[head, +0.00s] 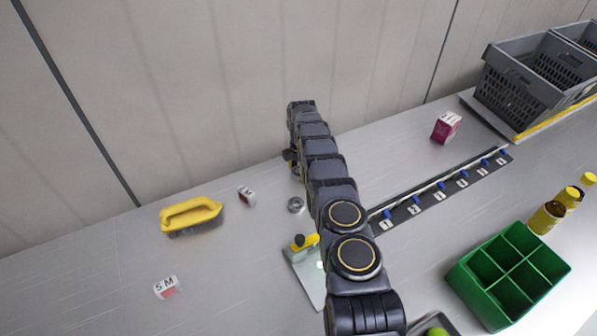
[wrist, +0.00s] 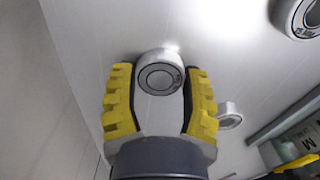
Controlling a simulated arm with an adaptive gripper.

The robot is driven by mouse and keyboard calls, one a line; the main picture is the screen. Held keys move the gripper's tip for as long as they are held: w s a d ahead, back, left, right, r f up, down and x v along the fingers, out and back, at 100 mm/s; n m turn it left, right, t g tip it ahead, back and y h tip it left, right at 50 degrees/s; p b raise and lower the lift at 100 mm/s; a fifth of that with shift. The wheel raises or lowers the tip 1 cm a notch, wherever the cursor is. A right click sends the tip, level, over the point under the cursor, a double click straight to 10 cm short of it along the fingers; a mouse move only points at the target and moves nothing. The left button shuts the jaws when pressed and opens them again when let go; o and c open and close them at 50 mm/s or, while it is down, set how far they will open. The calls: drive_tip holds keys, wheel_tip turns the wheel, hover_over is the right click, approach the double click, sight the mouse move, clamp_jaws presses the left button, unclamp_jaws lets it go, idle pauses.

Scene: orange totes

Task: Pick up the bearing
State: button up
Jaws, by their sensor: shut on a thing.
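In the wrist view a silver bearing (wrist: 159,77) with a dark ring face sits between the tips of the two yellow-padded fingers of my gripper (wrist: 160,84). The gripper is shut on it. In the head view my gripper (head: 290,157) is mostly hidden by my arm near the back edge of the table, and the held bearing cannot be made out. Another silver ring-shaped part (head: 296,205) lies on the table just left of my arm. The wrist view also shows a round silver part (wrist: 230,114), partly hidden behind the right finger, and another (wrist: 297,16) at the top right.
A yellow-handled tool (head: 191,214) and a "5 M" label (head: 167,287) lie left. A numbered rail (head: 440,192), pink box (head: 446,127), green divided bin (head: 508,275), yellow-capped bottles (head: 546,217) and grey crates (head: 520,85) stand right. The back wall is close behind the gripper.

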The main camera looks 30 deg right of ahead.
wheel_tip(320, 180, up, 3)
drive_tip(key=shift+r, duration=0.2)
drive_tip(key=shift+s+a+r, duration=0.1)
drive_tip(key=shift+s+r, duration=0.1)
drive_tip(key=shift+r, duration=0.05)
drive_tip(key=s+r, duration=0.1)
drive_tip(key=s+a+r, duration=0.1)
drive_tip(key=s+r, duration=0.2)
drive_tip(key=r, duration=0.1)
drive_tip(key=shift+s+a+r, duration=0.2)
drive_tip(key=shift+a+r, duration=0.05)
drive_tip(key=shift+a, duration=0.1)
drive_tip(key=s+a+r, duration=0.3)
drive_tip(key=s, duration=0.5)
drive_tip(key=shift+r, duration=0.2)
drive_tip(key=shift+m, duration=0.3)
drive_tip(key=s+d, duration=0.2)
drive_tip(key=d, duration=0.2)
drive_tip(key=s+d, duration=0.3)
drive_tip(key=d, duration=0.2)
drive_tip(key=s+d, duration=0.2)
drive_tip(key=d, duration=0.2)
drive_tip(key=shift+s+d+r, duration=0.15)
drive_tip(key=shift+s+r, duration=0.05)
drive_tip(key=w+d+f, duration=0.8)
drive_tip(key=w, duration=0.1)
drive_tip(key=shift+d, duration=0.25)
drive_tip(key=shift+w+d+f, duration=0.4)
drive_tip(key=shift+w+f, duration=0.1)
drive_tip(key=shift+f, duration=0.2)
